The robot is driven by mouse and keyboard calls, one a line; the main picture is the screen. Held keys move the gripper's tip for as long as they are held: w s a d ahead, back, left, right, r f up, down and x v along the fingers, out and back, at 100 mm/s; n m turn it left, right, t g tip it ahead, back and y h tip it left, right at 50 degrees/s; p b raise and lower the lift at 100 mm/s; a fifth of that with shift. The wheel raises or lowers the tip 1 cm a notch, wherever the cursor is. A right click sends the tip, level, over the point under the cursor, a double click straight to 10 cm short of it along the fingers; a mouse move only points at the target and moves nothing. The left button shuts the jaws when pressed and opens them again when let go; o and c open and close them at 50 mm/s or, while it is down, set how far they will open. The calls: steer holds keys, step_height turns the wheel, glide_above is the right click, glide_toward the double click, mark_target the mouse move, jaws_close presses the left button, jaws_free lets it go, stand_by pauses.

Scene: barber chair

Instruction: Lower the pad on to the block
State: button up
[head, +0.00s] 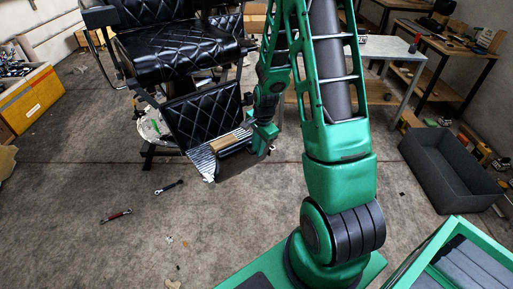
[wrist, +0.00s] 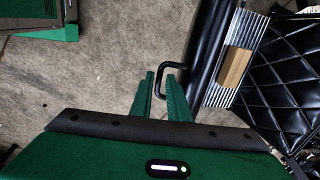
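A light wooden block (head: 222,143) lies on the ridged metal footplate (head: 200,158) at the front of the barber chair. In the wrist view the block (wrist: 236,67) sits between a smooth black panel (wrist: 208,55), which seems to be the pad, and a black quilted leg cushion (wrist: 290,70). A black bent handle (wrist: 174,65) sticks out from the smooth panel. My gripper (wrist: 159,74) is open, its green fingers either side of the handle's outer bar; I cannot tell if they touch it. In the head view my gripper (head: 266,142) is right of the footplate.
The chair's quilted seat (head: 185,55) is above the leg cushion. Two tools lie on the floor, one dark (head: 168,187) and one red-handled (head: 116,216). A grey bin (head: 440,178) stands at right. A yellow box (head: 30,100) stands at left. The front floor is mostly clear.

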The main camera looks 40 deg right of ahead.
jaws_close()
stand_by(1.4)
